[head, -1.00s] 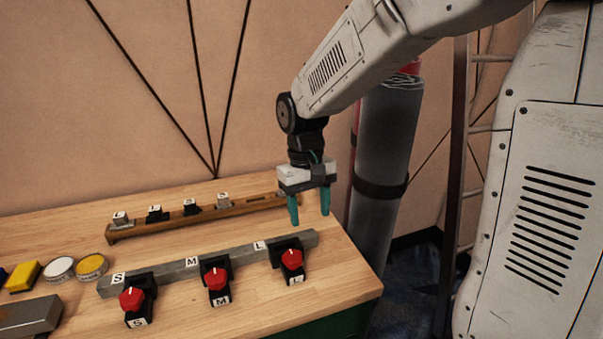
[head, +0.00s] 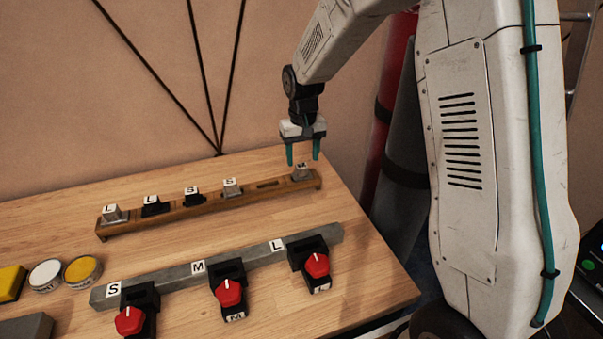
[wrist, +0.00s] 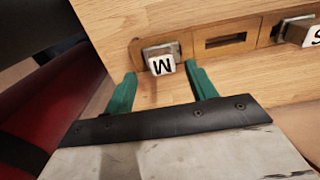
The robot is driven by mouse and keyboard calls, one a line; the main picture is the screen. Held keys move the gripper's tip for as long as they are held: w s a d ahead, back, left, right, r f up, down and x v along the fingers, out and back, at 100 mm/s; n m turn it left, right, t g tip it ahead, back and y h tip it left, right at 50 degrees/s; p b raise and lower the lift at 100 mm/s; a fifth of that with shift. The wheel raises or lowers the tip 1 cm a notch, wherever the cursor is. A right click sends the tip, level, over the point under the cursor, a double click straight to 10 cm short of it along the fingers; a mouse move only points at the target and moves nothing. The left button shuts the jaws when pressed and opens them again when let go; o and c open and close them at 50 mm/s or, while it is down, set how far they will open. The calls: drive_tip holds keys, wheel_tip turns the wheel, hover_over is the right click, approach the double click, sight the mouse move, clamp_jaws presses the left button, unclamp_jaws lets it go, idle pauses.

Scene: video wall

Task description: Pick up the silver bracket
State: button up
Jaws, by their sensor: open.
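A silver bracket with a white M label (head: 302,173) sits in the right end of the wooden rack (head: 250,191). It also shows in the wrist view (wrist: 161,56). My gripper (head: 303,161) is open and points down over this end of the rack. In the wrist view my gripper's green fingers (wrist: 160,74) stand apart, with the M bracket just past and between their tips. Nothing is held. Other silver brackets in the rack carry an S label (head: 232,188) and an L label (head: 112,214).
Two black brackets, L (head: 154,206) and S (head: 192,197), stand between the silver ones. An empty slot (head: 268,184) lies left of the M bracket. In front, a grey bar (head: 180,274) bears red knobs.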

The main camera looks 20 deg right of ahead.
sight(302, 165)
wheel_tip(302, 165, down, 4)
drive_tip(key=shift+a, duration=0.15)
drive_tip(key=c, duration=1.2)
drive_tip(key=shift+r, duration=0.1)
wheel_tip(302, 165, up, 9)
drive_tip(key=shift+r, duration=0.5)
